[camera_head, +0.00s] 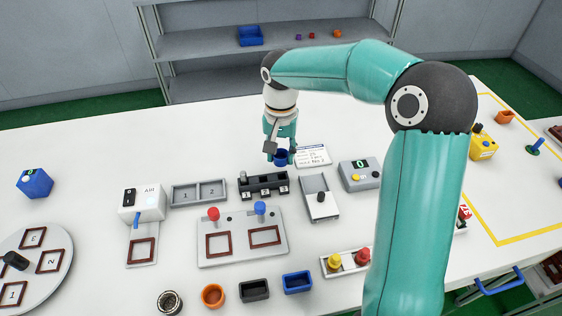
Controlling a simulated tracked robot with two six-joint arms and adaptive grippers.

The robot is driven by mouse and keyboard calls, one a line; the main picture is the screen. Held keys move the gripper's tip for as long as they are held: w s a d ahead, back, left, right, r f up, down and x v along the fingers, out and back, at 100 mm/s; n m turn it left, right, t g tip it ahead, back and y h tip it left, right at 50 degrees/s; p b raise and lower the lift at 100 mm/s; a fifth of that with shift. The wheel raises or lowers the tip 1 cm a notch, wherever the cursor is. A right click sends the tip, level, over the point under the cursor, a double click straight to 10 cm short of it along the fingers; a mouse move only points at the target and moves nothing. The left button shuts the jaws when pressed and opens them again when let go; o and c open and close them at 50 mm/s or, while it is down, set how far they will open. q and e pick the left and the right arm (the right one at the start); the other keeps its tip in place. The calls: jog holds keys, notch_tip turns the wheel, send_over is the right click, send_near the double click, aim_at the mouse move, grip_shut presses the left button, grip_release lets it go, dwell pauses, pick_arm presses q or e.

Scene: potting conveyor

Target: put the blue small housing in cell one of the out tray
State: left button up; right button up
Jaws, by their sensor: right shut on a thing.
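My right gripper (280,150) points down over the back of the table and is shut on a small round dark blue housing (281,158). The fingers hide part of the housing. It is behind the black numbered rack, beside the white label card. A grey tray with two cells marked 1 and 2 (199,206), which looks like the out tray, lies to the left of the gripper. Both cells look empty; cell one is the left one. My left gripper is not in view.
The black rack (264,194) stands between gripper and front fixture plate (242,251) with red and blue knobs. A white box (142,203) stands left of the tray. Orange, black and blue cups (297,282) line the front. A grey button box (360,174) is at right.

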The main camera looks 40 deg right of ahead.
aim_at(281, 162)
jog(key=shift+f, duration=1.65)
jog(key=shift+f, duration=0.15)
jog(key=o, duration=0.9)
